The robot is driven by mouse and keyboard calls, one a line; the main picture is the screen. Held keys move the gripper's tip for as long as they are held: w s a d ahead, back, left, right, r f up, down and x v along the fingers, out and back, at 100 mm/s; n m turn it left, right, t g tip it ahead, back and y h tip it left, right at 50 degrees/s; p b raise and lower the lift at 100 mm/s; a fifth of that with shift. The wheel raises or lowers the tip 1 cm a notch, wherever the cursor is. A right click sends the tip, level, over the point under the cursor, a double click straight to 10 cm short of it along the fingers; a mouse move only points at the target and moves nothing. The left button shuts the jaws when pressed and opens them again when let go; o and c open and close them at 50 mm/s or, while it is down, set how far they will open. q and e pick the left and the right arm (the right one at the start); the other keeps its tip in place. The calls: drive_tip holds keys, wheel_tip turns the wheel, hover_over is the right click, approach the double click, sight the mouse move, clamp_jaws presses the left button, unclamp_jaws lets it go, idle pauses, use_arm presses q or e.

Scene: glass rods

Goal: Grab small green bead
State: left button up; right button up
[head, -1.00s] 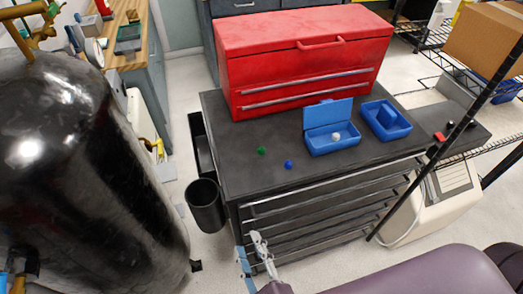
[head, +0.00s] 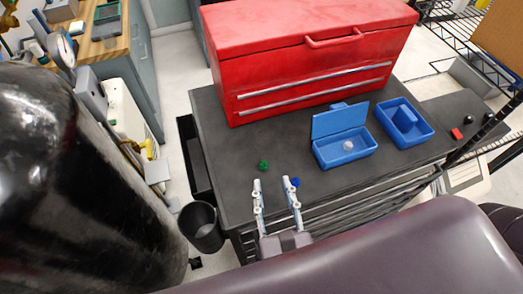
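The small green bead (head: 263,165) lies on the black top of the tool cabinet (head: 225,190), near its front left. My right gripper (head: 274,183) is open and empty. Its two fingers point away from me; the left fingertip shows just below the green bead and the right one beside a blue bead (head: 296,182). I cannot tell how high the fingertips are above the cabinet top, and no contact with the green bead shows. My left gripper is not in view.
A blue box (head: 345,157) with its lid up holds a pale bead (head: 348,146). Another blue container (head: 427,130) stands to its right. A red toolbox (head: 300,55) fills the back. A black bin (head: 200,228) hangs at the cabinet's left.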

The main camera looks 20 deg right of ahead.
sight(265, 168)
drive_tip(key=p+x, duration=0.2)
drive_tip(key=x, duration=0.1)
drive_tip(key=shift+w+a+r, duration=0.1)
drive_tip(key=shift+w+a, duration=0.1)
drive_tip(key=shift+a, duration=0.05)
drive_tip(key=p+x, duration=0.1)
drive_tip(key=x, duration=0.2)
drive_tip(key=shift+w+a+f, duration=0.1)
drive_tip(key=shift+w+f, duration=0.1)
drive_tip(key=shift+f, duration=0.05)
drive_tip(key=shift+w+f, duration=0.15)
drive_tip(key=c, duration=0.9)
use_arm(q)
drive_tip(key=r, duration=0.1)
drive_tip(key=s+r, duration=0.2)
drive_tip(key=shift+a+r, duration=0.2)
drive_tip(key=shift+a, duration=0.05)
